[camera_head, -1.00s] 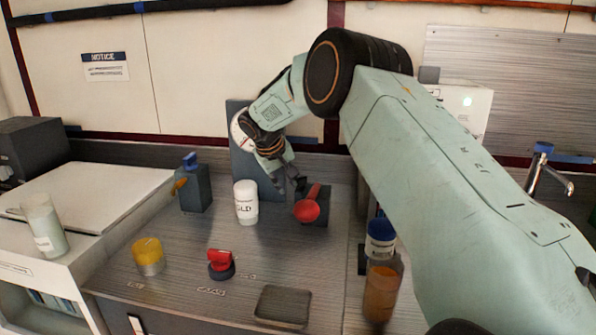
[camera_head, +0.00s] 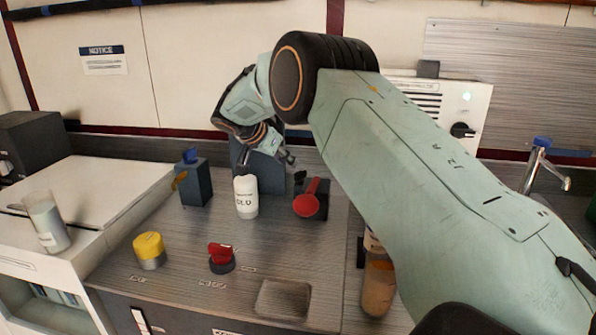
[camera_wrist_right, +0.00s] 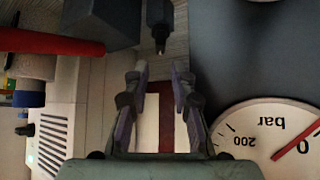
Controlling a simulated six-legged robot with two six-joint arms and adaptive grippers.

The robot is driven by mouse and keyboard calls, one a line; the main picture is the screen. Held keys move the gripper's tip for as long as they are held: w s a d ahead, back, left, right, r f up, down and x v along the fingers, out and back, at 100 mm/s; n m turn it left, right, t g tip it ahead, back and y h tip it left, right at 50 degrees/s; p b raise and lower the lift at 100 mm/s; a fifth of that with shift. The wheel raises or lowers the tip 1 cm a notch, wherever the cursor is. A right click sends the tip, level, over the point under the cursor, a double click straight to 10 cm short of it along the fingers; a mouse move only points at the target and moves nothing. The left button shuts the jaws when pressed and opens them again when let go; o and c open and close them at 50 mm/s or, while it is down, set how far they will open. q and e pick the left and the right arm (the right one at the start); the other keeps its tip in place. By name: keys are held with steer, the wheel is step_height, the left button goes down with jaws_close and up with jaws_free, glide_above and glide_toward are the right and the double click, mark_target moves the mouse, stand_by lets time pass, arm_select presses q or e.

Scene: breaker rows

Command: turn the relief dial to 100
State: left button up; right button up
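No knob carries a label that I can read as the relief dial. A yellow knob (camera_head: 149,250) and a red knob (camera_head: 221,257) stand on the bench top. A black knob (camera_head: 462,130) is on the white box at the back right. A round white gauge (camera_wrist_right: 265,135) marked "bar" has a red needle and shows inverted in the right wrist view; my arm hides it in the head view. My right gripper (camera_head: 290,158) is by the grey upright panel (camera_head: 268,172), above the bench. Its fingers (camera_wrist_right: 160,82) are apart with nothing between them. My left gripper is out of view.
A white bottle (camera_head: 246,199) stands before the panel, beside a red-handled lever (camera_head: 307,203) on a dark block. A blue-topped grey block (camera_head: 195,186) is to the left. An orange-brown bottle (camera_head: 378,285) stands below my right arm. A shallow tray (camera_head: 284,298) lies in front.

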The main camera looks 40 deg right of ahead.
mark_target(300, 172)
steer(key=x, duration=0.7)
steer(key=shift+d+f, duration=0.1)
steer(key=shift+f, duration=0.1)
jaws_close()
